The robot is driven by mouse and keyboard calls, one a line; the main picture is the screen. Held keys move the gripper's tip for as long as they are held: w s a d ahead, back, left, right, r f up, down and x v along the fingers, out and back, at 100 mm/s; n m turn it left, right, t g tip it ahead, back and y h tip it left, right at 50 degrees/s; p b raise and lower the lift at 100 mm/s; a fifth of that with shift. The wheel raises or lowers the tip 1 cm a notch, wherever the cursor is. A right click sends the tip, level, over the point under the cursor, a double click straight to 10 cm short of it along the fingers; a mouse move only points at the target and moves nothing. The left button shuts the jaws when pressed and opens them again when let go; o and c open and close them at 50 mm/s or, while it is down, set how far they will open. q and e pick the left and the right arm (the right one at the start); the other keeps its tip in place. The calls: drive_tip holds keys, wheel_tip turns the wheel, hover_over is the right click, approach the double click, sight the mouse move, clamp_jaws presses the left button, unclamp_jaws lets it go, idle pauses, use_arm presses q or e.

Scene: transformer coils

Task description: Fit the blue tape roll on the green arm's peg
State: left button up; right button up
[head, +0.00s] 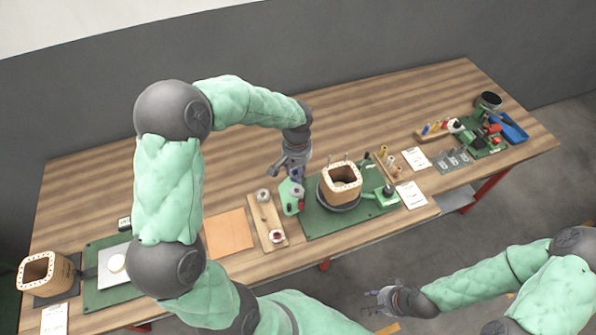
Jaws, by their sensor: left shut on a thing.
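My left gripper (290,172) points down just above the green arm (290,199), near the left edge of the green work mat. It is shut on a small roll (297,189), which I take as the blue tape roll; its colour is hard to make out. The roll is at or just over the green arm's upper end. The peg is hidden, so I cannot tell whether the roll is around it or above it. My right gripper (372,302) is open and empty, low in front of the table.
A wooden holder (267,220) left of the green arm carries a pale roll (262,196) and a red-and-white roll (276,236). A square wooden coil former (341,180) stands on the green mat (318,226), close right of the gripper. An orange sheet (229,233) lies left.

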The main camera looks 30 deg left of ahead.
use_arm(q)
drive_tip(key=b, duration=0.3)
hover_over(297, 188)
drive_tip(key=shift+f, duration=2.4)
drive_tip(key=shift+f+b, duration=0.9)
drive_tip(key=shift+f, duration=0.2)
drive_tip(key=shift+f, duration=0.3)
drive_tip(key=o, duration=1)
drive_tip(key=shift+c, duration=0.2)
drive_tip(key=shift+o, duration=0.3)
drive_tip(key=o, duration=0.4)
drive_tip(key=shift+f, duration=0.1)
drive_tip(key=shift+c, duration=0.2)
drive_tip(key=shift+r, duration=0.2)
